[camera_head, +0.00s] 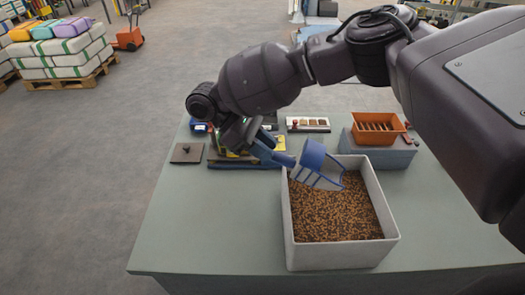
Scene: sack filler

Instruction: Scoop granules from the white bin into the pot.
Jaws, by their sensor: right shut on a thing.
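The white bin (340,255) stands at the front right of the table and holds a bed of brown granules (335,215). My right gripper (262,146) is shut on the handle of a blue scoop (314,156), left of the bin's back corner. The scoop's head is over the back left part of the bin; I cannot tell whether it touches the granules or carries any. An orange ribbed container (377,128) sits on a grey block behind the bin. I cannot identify a pot for certain. My left gripper is not in view.
The grey-green table (200,225) is clear at the front left. A dark square plate with a knob (187,152) lies at the left. A white tray of small samples (308,124) lies at the back. The grey block (385,156) stands behind the bin. Stacked sacks (62,60) are far off.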

